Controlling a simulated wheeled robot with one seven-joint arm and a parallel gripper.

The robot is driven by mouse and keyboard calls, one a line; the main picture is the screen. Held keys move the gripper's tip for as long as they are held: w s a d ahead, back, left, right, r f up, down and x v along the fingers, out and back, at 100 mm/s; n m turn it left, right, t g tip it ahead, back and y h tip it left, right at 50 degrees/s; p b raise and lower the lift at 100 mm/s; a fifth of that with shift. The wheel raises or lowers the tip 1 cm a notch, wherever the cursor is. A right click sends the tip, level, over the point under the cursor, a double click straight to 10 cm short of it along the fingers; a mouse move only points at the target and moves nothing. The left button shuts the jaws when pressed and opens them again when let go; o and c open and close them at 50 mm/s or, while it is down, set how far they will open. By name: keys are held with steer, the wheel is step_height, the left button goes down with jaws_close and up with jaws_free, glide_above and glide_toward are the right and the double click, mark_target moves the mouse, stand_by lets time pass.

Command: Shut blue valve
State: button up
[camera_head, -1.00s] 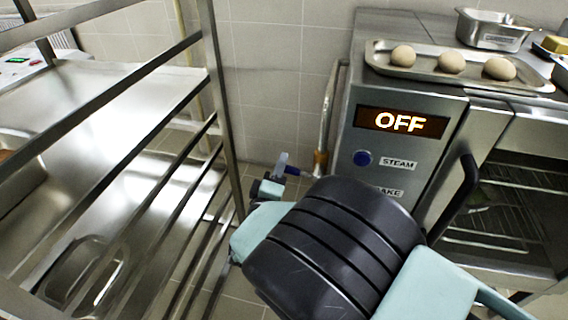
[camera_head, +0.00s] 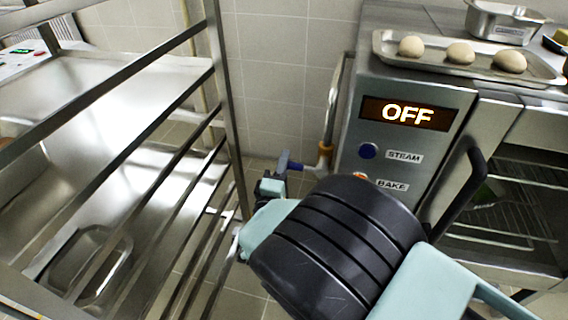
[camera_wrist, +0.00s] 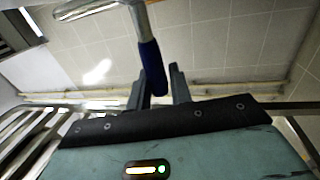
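The blue valve handle (camera_head: 294,166) sits by a brass fitting (camera_head: 325,152) at the foot of a metal pipe left of the oven. In the wrist view the blue handle (camera_wrist: 152,68) hangs from the pipe, its lower end between my two fingers. My gripper (camera_head: 272,180) is at the handle's left end, partly hidden by my own arm. In the wrist view my gripper (camera_wrist: 158,84) is open, with a finger on each side of the handle. Narrow gaps show, and I see no clear grip. The handle's contact with the fingers is unclear.
The oven panel (camera_head: 385,140) reads OFF, with STEAM and BAKE buttons, close to the right of the valve. A tray (camera_head: 435,65) with dough balls lies on the oven. A metal rack (camera_head: 222,95) stands close on the left. The tiled wall is behind.

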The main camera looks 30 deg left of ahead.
stand_by(0.3)
steer(key=p+v, duration=0.1)
steer(key=v, duration=1.6)
steer(key=shift+s+p, duration=0.2)
steer(key=shift+p, duration=0.15)
steer(key=shift+f, duration=0.1)
